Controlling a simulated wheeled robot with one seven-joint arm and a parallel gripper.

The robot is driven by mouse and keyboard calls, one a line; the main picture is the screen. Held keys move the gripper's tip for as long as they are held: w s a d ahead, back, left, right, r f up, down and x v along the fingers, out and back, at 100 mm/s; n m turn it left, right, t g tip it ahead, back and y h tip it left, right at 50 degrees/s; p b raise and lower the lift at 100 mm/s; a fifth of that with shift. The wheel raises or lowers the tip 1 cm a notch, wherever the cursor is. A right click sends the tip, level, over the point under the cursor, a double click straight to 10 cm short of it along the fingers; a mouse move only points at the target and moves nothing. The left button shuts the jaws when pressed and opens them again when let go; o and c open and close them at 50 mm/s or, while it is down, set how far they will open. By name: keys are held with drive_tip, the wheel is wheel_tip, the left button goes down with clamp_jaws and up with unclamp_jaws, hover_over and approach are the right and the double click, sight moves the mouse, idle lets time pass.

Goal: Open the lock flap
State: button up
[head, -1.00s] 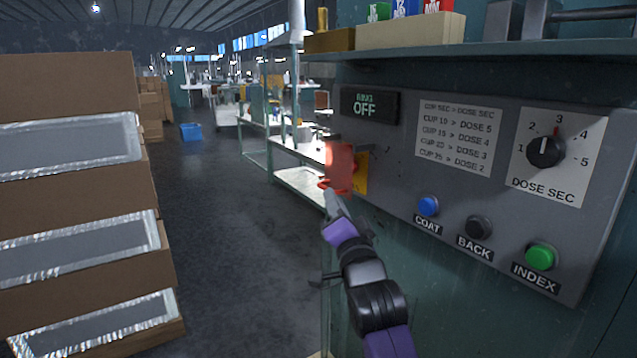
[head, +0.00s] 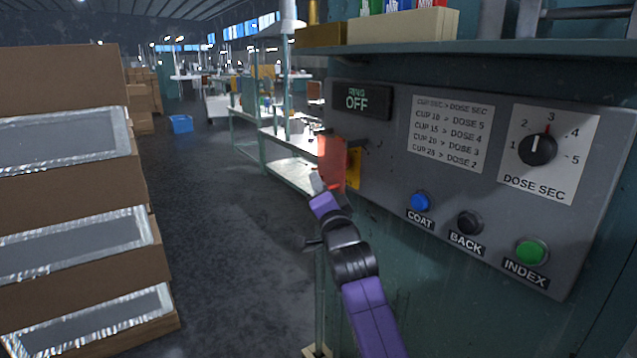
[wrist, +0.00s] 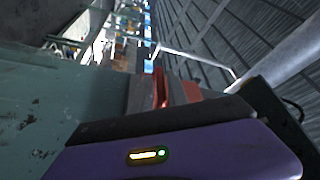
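The red flap (head: 332,160) hangs at the left edge of the grey control panel, with a yellow plate (head: 354,168) just behind its right side. My gripper (head: 318,183) is at the flap's lower left, very close to it; I cannot tell if they touch. In the wrist view the red flap (wrist: 160,88) stands just beyond the purple gripper body, with another red part to its right. My fingertips are mostly hidden in both views, so their opening does not show.
The panel (head: 390,170) carries a blue COAT button (head: 420,201), a black BACK button (head: 468,222), a green INDEX button (head: 531,252) and a dose dial (head: 538,149) near 3. A display (head: 362,101) reads RING OFF. Stacked boxes (head: 70,185) stand left; the floor between is clear.

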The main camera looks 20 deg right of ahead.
drive_tip(key=shift+w, duration=0.35)
drive_tip(key=shift+c, duration=0.2)
drive_tip(key=shift+r, duration=0.1)
clamp_jaws()
idle(1.0)
